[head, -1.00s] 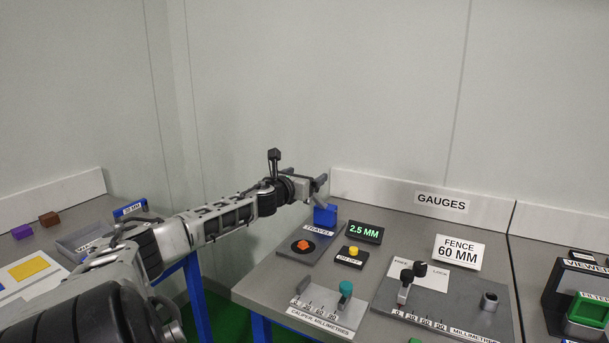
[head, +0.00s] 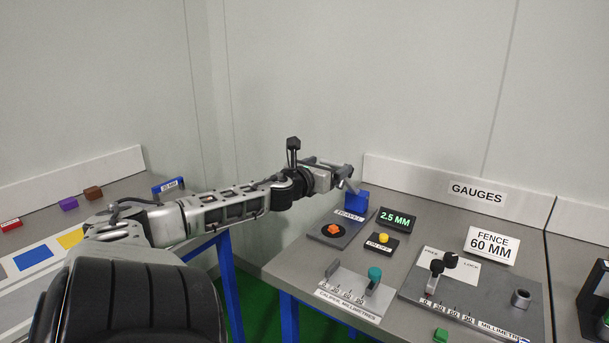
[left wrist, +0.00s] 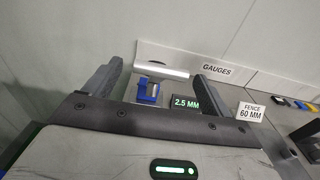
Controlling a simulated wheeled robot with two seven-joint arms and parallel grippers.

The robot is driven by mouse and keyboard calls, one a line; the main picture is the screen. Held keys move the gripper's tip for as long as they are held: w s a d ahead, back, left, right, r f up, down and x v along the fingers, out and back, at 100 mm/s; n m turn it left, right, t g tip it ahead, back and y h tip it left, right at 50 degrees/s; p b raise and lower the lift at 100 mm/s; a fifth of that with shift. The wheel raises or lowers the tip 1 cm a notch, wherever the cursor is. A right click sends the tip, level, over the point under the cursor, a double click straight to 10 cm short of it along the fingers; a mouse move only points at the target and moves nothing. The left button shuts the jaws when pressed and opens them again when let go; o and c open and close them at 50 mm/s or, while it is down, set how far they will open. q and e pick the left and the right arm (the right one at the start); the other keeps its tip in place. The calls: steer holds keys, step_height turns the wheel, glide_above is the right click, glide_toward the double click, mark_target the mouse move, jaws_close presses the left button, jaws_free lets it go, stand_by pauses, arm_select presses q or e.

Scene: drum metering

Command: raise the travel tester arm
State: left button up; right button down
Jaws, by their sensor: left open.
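The travel tester has a blue body (head: 357,201) at the back left of the gauge bench. Its plate (head: 350,217) is marked TRAVEL, and an orange block (head: 334,230) sits on a dark round pad there. My left gripper (head: 347,178) is open just above the blue body and hides its top. In the left wrist view, a pale metal bar (left wrist: 160,68), apparently part of the tester arm, shows between the open fingers. The blue body (left wrist: 146,94) shows below it. I cannot tell whether a finger touches the bar. My right gripper is out of view.
A 2.5 MM display (head: 397,219) and a yellow button (head: 383,238) stand right of the tester. A caliper plate (head: 342,302) with a teal knob is in front. The fence gauge plate (head: 470,292) is further right. A wall lies behind.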

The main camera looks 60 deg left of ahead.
arm_select(q)
steer(key=v, duration=0.9)
steer(key=shift+s, duration=0.2)
